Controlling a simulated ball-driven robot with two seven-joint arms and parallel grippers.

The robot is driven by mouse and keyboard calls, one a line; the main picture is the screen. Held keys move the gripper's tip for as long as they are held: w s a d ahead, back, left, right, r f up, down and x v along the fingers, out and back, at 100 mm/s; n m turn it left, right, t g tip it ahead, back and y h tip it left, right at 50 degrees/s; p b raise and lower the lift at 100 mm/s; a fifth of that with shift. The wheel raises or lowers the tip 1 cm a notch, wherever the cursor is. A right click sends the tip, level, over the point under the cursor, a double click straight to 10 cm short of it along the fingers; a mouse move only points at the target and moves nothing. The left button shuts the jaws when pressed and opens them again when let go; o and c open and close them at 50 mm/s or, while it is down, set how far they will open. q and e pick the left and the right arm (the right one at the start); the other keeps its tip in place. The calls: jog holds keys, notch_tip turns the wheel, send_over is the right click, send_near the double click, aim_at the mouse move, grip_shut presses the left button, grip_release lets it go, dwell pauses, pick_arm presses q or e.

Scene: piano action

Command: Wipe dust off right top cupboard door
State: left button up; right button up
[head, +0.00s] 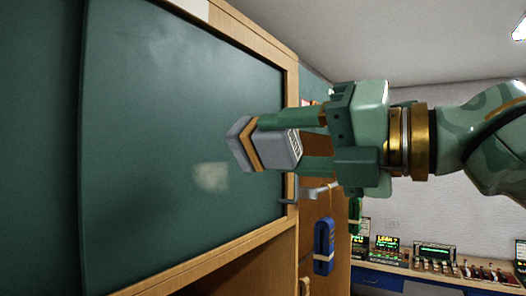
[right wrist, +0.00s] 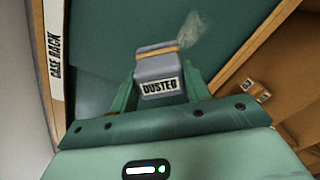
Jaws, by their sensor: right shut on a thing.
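The right top cupboard door (head: 150,130) is a dark green panel in a wooden frame. A pale dust patch (head: 211,177) shows on its lower middle, and a fainter haze (head: 180,50) shows near its top. In the right wrist view a pale smear (right wrist: 192,30) lies just beyond the duster. The duster is in front of the door, right of the patch. I cannot tell whether it touches. My left gripper is not in view.
A metal handle (head: 313,191) is below the gripper near the door's right edge. A blue banded object (head: 323,245) hangs on the wooden side beyond. A bench (head: 440,273) with lit devices stands at the lower right. A "CASE RACK" strip (right wrist: 55,50) lines the frame.

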jog(key=w+a+f+b, duration=0.4)
jog(key=a+f+b, duration=0.1)
jog(key=b, duration=0.1)
jog(key=shift+a+f, duration=0.2)
jog(key=shift+a, duration=0.05)
jog(key=shift+p+x, duration=0.5)
jog(key=shift+x, duration=0.55)
dwell(0.7)
jog(key=shift+d, duration=0.1)
